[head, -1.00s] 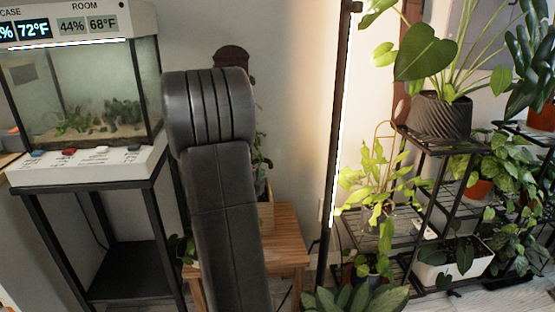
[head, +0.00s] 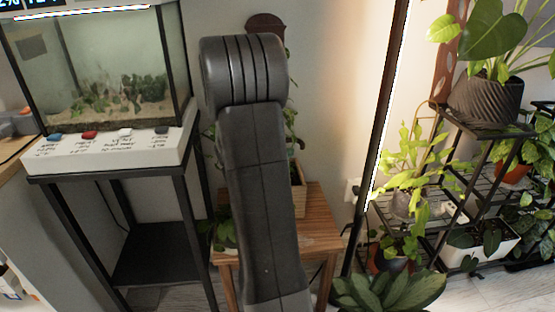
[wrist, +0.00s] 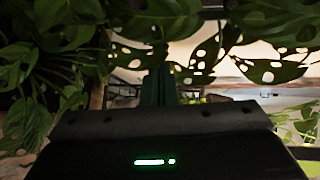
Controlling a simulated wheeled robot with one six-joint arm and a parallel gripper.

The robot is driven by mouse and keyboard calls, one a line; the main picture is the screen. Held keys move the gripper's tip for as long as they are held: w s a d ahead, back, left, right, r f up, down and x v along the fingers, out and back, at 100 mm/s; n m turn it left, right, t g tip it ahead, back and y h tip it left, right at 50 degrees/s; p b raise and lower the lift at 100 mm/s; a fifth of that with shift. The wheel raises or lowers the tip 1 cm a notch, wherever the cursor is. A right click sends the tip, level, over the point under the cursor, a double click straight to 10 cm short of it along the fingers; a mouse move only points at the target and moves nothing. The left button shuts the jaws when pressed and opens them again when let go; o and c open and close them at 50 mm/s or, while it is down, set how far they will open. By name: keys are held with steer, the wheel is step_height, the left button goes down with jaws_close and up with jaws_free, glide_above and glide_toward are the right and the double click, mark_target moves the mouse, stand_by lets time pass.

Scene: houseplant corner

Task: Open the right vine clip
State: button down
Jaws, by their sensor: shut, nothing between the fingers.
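I cannot make out the right vine clip in either view. In the wrist view, vine leaves with holes (wrist: 275,70) hang close around my gripper (wrist: 158,82). Its two dark fingers stand side by side, shut and empty, pointing into the foliage. In the head view my arm covers most of a plant in a wooden planter (head: 299,190), with only a few leaves showing beside the arm. My gripper is hidden there.
The planter stands on a wooden stool (head: 318,225). A glass terrarium (head: 95,75) on a black stand (head: 150,255) is to the left. A tall dark pole with a light strip (head: 383,130) and a black plant shelf (head: 480,125) are to the right.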

mark_target(301, 146)
steer(key=shift+x, duration=2.5)
steer(key=shift+x, duration=0.85)
steer(key=shift+r, duration=0.25)
